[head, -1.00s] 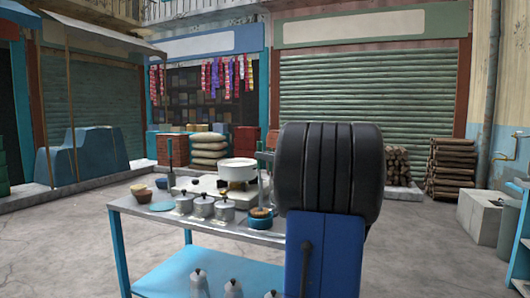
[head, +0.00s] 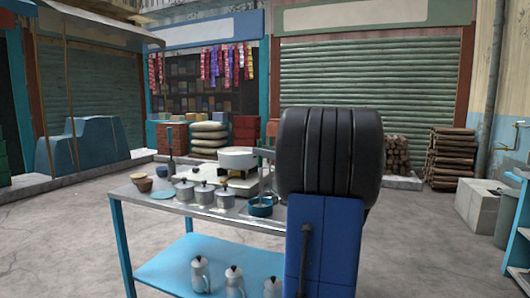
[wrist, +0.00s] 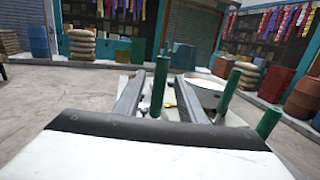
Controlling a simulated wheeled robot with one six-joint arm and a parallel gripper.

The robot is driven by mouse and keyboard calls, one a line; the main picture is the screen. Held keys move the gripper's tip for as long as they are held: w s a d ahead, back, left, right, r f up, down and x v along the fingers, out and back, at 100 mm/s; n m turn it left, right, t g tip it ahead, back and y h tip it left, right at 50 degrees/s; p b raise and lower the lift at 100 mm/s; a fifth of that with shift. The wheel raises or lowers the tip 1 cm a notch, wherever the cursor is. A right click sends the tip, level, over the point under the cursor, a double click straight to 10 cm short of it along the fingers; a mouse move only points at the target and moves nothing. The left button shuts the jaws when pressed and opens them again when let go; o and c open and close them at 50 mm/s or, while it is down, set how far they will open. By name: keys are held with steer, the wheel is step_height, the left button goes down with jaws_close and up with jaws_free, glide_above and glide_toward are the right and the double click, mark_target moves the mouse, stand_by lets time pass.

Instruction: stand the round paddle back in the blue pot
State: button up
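The blue pot (head: 260,208) stands at the right end of the visible tabletop in the head view, next to my arm; its inside looks greyish. No green handle shows above it there, and I cannot make out the paddle's round end. In the wrist view my gripper (wrist: 160,75) has its two grey fingers apart. An upright green rod (wrist: 159,85) shows in the gap, with space on both sides; I cannot tell whether it is the paddle's handle. Two more green rods (wrist: 228,92) (wrist: 267,122) stand to the right. In the head view my arm hides my gripper.
Several lidded metal pots (head: 204,194) line the middle. Several metal jugs (head: 234,280) stand on the lower shelf.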

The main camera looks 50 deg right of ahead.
steer(key=shift+s, duration=0.1)
steer(key=s+d+f, duration=0.1)
steer(key=s+d, duration=0.1)
steer(key=s, duration=1.5)
steer(key=shift+d, duration=0.35)
steer(key=shift+s+f, duration=0.1)
steer(key=s+d, duration=0.1)
steer(key=s, duration=0.7)
steer(key=shift+s+d+f, duration=0.25)
steer(key=shift+s, duration=0.05)
stand_by(0.6)
